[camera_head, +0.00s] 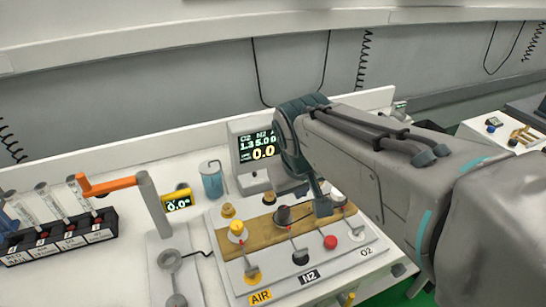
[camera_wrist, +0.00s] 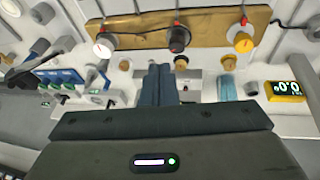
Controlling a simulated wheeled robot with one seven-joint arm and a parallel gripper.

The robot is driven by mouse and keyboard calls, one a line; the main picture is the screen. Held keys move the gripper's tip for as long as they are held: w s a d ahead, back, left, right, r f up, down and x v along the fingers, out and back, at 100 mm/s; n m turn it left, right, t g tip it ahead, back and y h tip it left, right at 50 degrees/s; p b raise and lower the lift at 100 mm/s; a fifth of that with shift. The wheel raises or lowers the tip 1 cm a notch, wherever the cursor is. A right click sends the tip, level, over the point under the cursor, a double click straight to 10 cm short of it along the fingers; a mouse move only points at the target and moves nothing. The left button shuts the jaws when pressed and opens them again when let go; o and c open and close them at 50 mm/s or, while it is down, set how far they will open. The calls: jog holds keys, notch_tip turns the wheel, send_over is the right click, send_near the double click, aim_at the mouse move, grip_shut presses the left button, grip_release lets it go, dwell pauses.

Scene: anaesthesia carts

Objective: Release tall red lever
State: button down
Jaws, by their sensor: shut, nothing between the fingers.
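My gripper (camera_head: 322,206) is shut and empty, with its fingers pointing down over the right part of the gas panel (camera_head: 228,275). In the wrist view my gripper's fingers (camera_wrist: 160,70) lie side by side, and the panel's tan strip (camera_wrist: 210,27) is beyond their tips. An orange-red lever arm (camera_head: 108,186) sticks out to the left from the top of a tall grey post (camera_head: 152,205), well left of my gripper. Several thin levers with small red tips stand on the panel, one by the yellow knob (camera_head: 237,229). I cannot tell which lever is the task's.
A monitor (camera_head: 258,147) stands behind the panel. A blue jar (camera_head: 212,182) and a small yellow meter (camera_head: 178,201) stand between it and the post. A black rack of syringes (camera_head: 60,240) is at far left. Red (camera_head: 330,242) and black knobs sit on the panel.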

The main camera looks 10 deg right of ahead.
jog(key=w+a+f+n+t+h+b, duration=0.1)
jog(key=w+a+n+t+b, duration=0.1)
jog(key=w+a+b, duration=0.3)
jog(key=w+b, duration=0.3)
jog(key=w, duration=0.4)
jog(key=shift+w+t+h, duration=0.3)
jog(key=shift+t+h, duration=0.1)
jog(key=shift+f, duration=0.1)
jog(key=w+d+f, duration=0.6)
jog(key=w+f, duration=0.1)
jog(key=f, duration=0.1)
jog(key=shift+b, duration=0.45)
